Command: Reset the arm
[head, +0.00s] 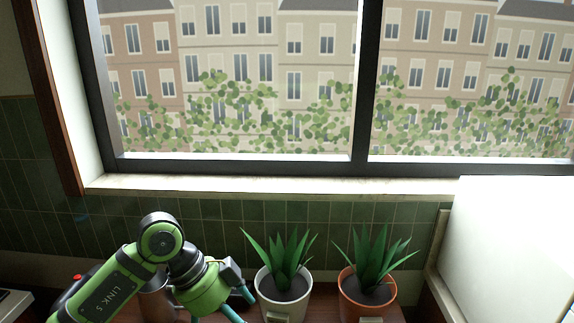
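My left arm (115,285), green with black joints, comes in from the lower left and bends at a raised elbow. Its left gripper (239,304) is low in the picture, just left of the white plant pot (280,308). Its two teal-tipped fingers show apart with nothing seen between them; the lower one runs close to the bottom edge. I cannot tell whether the gripper touches the white pot. My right arm and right gripper are not in view.
A terracotta pot (368,308) with a spiky plant stands right of the white one. A metal container (155,302) is partly hidden behind my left arm. A green tiled wall (330,228) and window sill (300,186) lie behind. A white block-like surface (510,250) fills the right.

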